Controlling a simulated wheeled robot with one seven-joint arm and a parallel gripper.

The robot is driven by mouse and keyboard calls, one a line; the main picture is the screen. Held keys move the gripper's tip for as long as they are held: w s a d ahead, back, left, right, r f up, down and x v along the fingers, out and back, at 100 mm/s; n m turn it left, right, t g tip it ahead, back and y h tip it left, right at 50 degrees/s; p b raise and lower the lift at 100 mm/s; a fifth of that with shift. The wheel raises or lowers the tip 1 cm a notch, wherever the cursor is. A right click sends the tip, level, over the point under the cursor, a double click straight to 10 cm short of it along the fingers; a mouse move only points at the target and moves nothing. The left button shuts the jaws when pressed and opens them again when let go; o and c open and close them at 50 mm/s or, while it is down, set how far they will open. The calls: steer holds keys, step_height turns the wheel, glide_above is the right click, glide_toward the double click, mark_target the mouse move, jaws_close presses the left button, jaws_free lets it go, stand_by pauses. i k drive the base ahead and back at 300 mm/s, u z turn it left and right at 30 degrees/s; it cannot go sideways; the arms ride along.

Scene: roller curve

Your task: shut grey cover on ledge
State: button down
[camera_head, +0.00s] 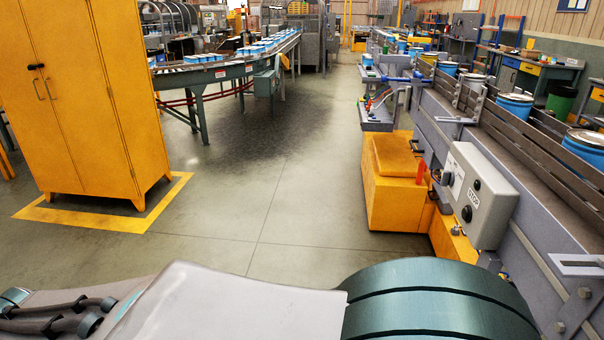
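A small grey ledge (376,126) juts from the left side of the right-hand conveyor, above a yellow cabinet. Small red, blue and green items sit on or just above it, too small to make out. A grey cover cannot be told apart there with certainty, nor whether it is open or shut. My gripper is not in view; only parts of my own arm show across the bottom, well short of the ledge.
A yellow cabinet (403,185) stands on the floor below the ledge. A grey control box (481,194) sticks out from the right conveyor (545,205). A tall yellow locker (85,95) stands at left inside yellow floor lines. The middle floor (265,185) is clear.

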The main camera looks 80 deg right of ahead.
mark_target(444, 206)
steer(key=z, duration=3.15)
steer(key=i, duration=2.1)
steer(key=z, duration=0.55)
steer(key=k, duration=0.5)
steer(key=u, duration=1.4)
steer(key=i, duration=0.6)
